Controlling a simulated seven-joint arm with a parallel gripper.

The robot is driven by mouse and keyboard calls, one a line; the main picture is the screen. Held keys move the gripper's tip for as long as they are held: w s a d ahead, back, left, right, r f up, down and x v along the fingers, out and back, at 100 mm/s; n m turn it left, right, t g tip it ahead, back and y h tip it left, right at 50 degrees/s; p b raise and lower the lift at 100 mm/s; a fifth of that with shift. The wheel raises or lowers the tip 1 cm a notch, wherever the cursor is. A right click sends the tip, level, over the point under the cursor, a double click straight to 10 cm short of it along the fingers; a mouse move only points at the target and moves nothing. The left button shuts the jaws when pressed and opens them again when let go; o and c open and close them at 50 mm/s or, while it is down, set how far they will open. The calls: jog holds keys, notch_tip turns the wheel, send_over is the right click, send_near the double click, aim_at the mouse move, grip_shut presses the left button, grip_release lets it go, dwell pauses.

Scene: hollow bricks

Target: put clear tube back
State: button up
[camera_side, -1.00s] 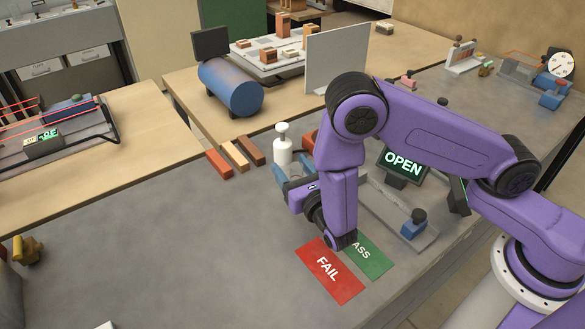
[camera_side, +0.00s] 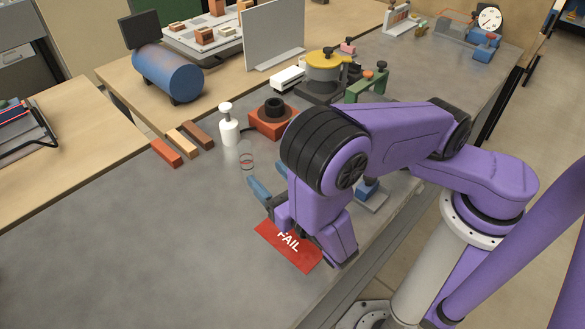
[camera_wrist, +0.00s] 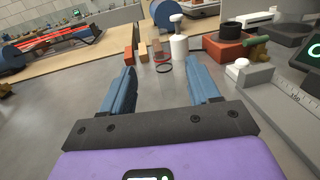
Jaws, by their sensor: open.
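The clear tube (camera_side: 247,161) is a small see-through cylinder with a reddish band. It appears to stand on the grey bench near the white pump bottle (camera_side: 229,126). In the wrist view the tube (camera_wrist: 161,58) is faint, ahead of the gap between my fingers, with a dark ring shape in front of it. My gripper (camera_side: 265,199) has blue fingers, one partly hidden by my arm in the side view. In the wrist view my gripper (camera_wrist: 160,78) is open and empty, its fingers apart from the tube.
Red, tan and brown bars (camera_side: 183,146) lie left of the bottle. An orange-red block with a black round top (camera_side: 268,115) stands to its right. A red FAIL mat (camera_side: 272,243) lies under my arm.

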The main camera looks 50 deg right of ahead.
jog(key=s+d+r+m+g+h, duration=0.25)
jog(key=d+m+g+h, duration=0.2)
jog(key=d+m, duration=0.3)
jog(key=s+d+r+m+g+h, duration=0.2)
jog(key=d+r+m+g+h, duration=0.15)
jog(key=d+m+g, duration=0.35)
jog(key=s+r+m+g+y, duration=0.2)
jog(key=s+m+g+y, duration=0.1)
jog(key=s+y, duration=0.2)
jog(key=s+d+r+m+g+y, duration=0.1)
jog(key=s+r+m+g+y, duration=0.1)
jog(key=s+y, duration=0.4)
jog(key=shift+s+d+r+m+g, duration=0.3)
jog(key=shift+s+m+g, duration=0.25)
jog(key=shift+s+m, duration=0.75)
jog(key=shift+s+n, duration=0.15)
jog(key=shift+n, duration=0.1)
